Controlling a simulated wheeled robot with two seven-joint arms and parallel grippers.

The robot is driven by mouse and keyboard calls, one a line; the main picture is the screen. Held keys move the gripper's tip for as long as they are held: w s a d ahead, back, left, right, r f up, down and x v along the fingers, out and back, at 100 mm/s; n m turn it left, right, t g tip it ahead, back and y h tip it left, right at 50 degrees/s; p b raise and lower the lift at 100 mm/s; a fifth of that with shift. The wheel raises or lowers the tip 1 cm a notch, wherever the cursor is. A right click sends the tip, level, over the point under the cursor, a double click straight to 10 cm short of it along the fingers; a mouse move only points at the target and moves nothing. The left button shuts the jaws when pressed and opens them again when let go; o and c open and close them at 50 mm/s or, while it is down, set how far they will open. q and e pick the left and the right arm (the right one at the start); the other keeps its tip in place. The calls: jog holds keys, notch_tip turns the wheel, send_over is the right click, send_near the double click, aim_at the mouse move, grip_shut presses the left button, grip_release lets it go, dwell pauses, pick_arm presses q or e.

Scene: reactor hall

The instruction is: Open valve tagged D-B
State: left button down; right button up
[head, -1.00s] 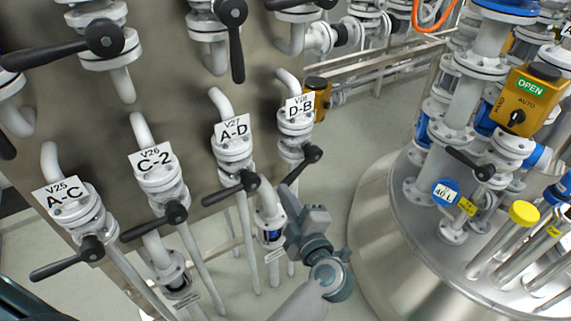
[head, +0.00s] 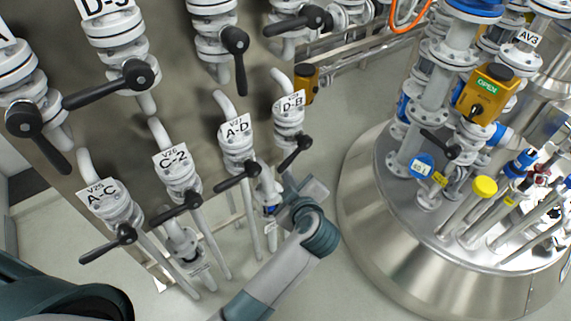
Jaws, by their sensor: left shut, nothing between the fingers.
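The valve tagged D-B (head: 290,122) is the rightmost of the lower row of tagged valves on the panel, left of centre in the head view. Its black lever (head: 294,156) slants down and left from its hub. My left gripper (head: 288,181) is just below the lever's lower end, with its arm coming up from the bottom of the view. It is shut and empty. I cannot tell whether its fingertips touch the lever. The fingertips are small and partly hidden by the wrist. My right gripper is not in view.
Valves A-D (head: 237,143), C-2 (head: 176,171) and A-C (head: 112,203) stand to the left, each with a black lever. More levered valves are above. A large steel vessel (head: 365,215) with pipes fills the right. Open floor lies between.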

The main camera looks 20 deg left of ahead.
pick_arm(q)
jog(key=shift+w+a, duration=0.1)
jog(key=p, duration=0.3)
send_near(286, 167)
jog(key=w+a, duration=0.4)
jog(key=shift+w, duration=0.2)
jog(key=shift+w+d+f, duration=0.1)
jog(key=shift+w+f, duration=0.35)
jog(key=shift+f, duration=0.25)
